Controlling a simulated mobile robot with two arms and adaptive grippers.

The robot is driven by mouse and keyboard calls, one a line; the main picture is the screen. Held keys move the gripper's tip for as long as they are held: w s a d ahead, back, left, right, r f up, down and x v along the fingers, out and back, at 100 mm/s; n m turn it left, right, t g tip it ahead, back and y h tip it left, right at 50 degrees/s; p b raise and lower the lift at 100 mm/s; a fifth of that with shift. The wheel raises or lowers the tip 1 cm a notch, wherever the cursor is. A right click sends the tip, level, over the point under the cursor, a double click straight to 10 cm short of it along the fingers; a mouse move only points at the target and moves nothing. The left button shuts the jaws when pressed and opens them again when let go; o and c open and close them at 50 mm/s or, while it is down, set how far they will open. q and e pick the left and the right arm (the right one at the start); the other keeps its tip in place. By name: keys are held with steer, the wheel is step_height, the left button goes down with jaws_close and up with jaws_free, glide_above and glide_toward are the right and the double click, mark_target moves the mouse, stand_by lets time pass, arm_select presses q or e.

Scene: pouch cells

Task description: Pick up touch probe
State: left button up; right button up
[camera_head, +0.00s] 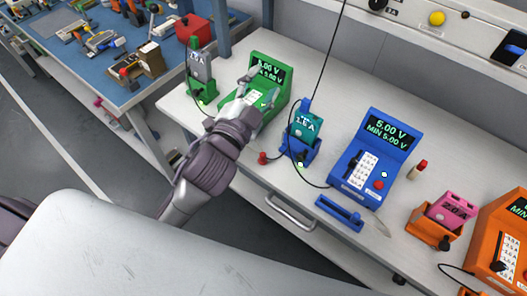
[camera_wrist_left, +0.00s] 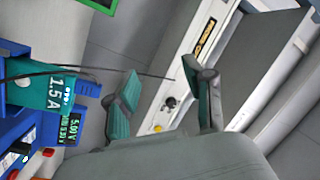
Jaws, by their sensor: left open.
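I cannot tell for sure which thing is the touch probe. A small red-topped piece (camera_head: 262,158) sits on the bench beside the blue cell holder, close to a black cable. Another red-capped, pale stick (camera_head: 419,170) stands right of the blue meter. My left gripper (camera_head: 262,100) is over the green meter (camera_head: 270,72) and hides part of it. In the left wrist view the gripper's two teal-padded fingers (camera_wrist_left: 165,95) are apart with nothing between them. My right gripper is in neither view.
A teal cell (camera_head: 306,127) stands in a blue holder (camera_head: 299,150); the teal cell also shows in the left wrist view (camera_wrist_left: 40,92). The blue meter (camera_head: 372,160), pink cell (camera_head: 452,207) and orange meter (camera_head: 505,240) line the bench. A grey cell (camera_head: 201,66) stands at left.

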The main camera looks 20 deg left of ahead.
arm_select(q)
steer(key=s+d+r+m+g+h, duration=0.35)
steer(key=d+r+m+h, duration=0.4)
steer(key=m+h, duration=0.4)
steer(key=s+d+r+m+g+h, duration=0.35)
steer(key=d+r+m+h, duration=0.35)
steer(key=m, duration=0.7)
steer(key=s+d+f+m+g+y, duration=0.1)
steer(key=s+d+f+m+g, duration=0.4)
steer(key=m+g, duration=0.75)
steer(key=m+y, duration=0.7)
steer(key=y, duration=1.1)
glide_toward(262, 154)
steer(key=shift+t, duration=0.45)
steer(key=f, duration=0.1)
steer(key=s+d+f, duration=0.1)
steer(key=f, duration=0.1)
steer(key=f+p, duration=0.1)
steer(key=f, duration=0.1)
steer(key=shift+s+d, duration=0.2)
steer(key=shift+d, duration=0.05)
step_height(262, 154, down, 4)
steer(key=shift+w+f+p, duration=0.1)
steer(key=shift+w+p, duration=0.05)
steer(key=shift+p, duration=0.7)
steer(key=shift+d+f, duration=0.1)
steer(key=shift+f, duration=0.4)
jaws_close()
